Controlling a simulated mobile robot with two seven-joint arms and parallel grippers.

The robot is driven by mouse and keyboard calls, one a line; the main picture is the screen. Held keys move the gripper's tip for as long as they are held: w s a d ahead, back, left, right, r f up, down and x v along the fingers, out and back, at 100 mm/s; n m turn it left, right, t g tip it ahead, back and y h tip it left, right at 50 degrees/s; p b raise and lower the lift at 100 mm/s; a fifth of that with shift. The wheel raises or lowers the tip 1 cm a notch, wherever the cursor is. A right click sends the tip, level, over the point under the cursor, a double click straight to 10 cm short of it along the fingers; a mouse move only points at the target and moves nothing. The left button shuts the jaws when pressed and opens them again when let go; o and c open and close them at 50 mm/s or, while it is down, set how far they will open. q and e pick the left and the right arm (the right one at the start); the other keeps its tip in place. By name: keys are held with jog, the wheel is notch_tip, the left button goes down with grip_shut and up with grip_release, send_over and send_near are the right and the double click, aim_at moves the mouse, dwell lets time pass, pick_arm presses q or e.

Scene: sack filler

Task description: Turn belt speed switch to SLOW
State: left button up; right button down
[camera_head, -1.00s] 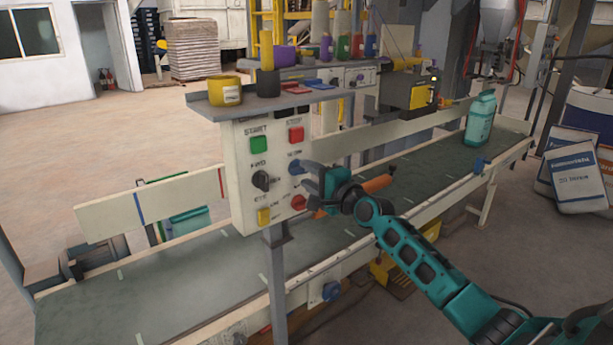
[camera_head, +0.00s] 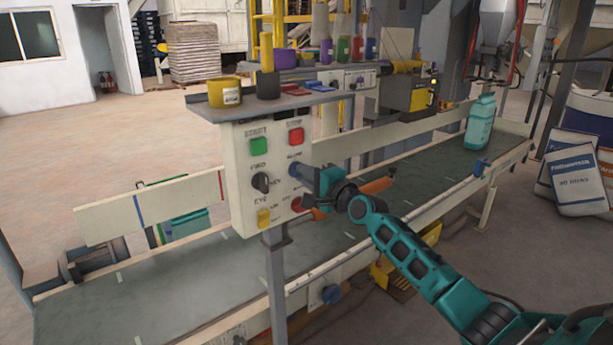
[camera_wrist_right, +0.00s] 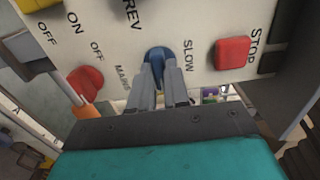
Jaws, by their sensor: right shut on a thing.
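The white control panel (camera_head: 236,215) stands over the conveyor. The belt speed switch, a blue knob (camera_head: 294,169), is on its right side under the red STOP button (camera_head: 296,136). The knob also shows in the right wrist view (camera_wrist_right: 156,54), with the word SLOW beside it. My right gripper (camera_head: 303,175) reaches the panel from the right and is shut on the knob. In the right wrist view its two grey fingers (camera_wrist_right: 161,76) lie on either side of the knob and partly hide it. Which way the knob points is hard to tell. My left gripper is not in view.
A shelf (camera_head: 215,112) with tins juts out above the panel.

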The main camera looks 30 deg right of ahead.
dwell(0.4)
jog(key=shift+n+p, duration=0.5)
jog(key=shift+n, duration=8.4)
jog(key=c, duration=1.1)
grip_release()
